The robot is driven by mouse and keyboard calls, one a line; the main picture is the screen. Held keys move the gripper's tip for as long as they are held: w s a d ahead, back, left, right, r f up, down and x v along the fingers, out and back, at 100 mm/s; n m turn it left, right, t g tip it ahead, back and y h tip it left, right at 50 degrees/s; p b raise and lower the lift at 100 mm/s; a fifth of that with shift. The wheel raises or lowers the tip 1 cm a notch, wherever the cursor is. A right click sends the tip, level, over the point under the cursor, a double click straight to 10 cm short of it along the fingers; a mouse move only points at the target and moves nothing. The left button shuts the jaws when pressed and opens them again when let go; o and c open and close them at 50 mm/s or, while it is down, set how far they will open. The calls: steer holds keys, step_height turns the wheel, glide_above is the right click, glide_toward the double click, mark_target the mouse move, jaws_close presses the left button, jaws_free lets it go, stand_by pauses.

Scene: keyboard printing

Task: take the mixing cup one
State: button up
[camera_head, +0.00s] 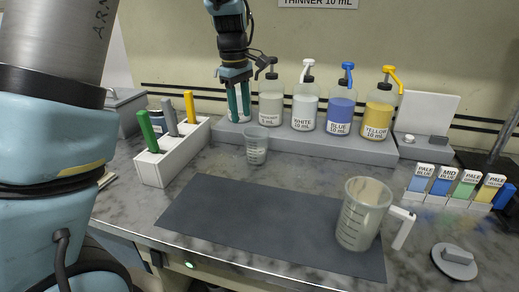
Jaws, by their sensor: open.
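Two clear graduated vessels are in view; I see no label reading "mixing cup one" on either. A small clear cup (256,147) stands upright on the bench behind the dark mat, below the bottle rack. A larger clear graduated jug (362,214) with a white handle stands upright on the right part of the mat; it looks empty. My gripper (239,108) points down with its teal fingers apart, at the left end of the bottle rack. It is open and empty, above and a little left of the small cup, apart from it in the picture.
A grey rack (362,150) holds thinner, white, blue and yellow pump bottles. A white holder (153,172) with coloured sticks stands left. Pale colour samples (455,187) and a grey lid (456,260) are at right. The dark mat's (240,215) left and middle are clear.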

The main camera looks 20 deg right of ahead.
steer(key=p, duration=0.1)
glide_above(249, 151)
steer(key=f, duration=0.5)
steer(key=shift+a+f, duration=0.25)
steer(key=shift+a, duration=0.15)
steer(key=shift+d+f+p, duration=0.2)
steer(key=shift+f+p, duration=0.35)
steer(key=shift+f, duration=0.75)
steer(key=shift+d+f+p, duration=0.2)
steer(key=shift+f+p, duration=0.35)
steer(key=shift+f, duration=0.75)
jaws_close()
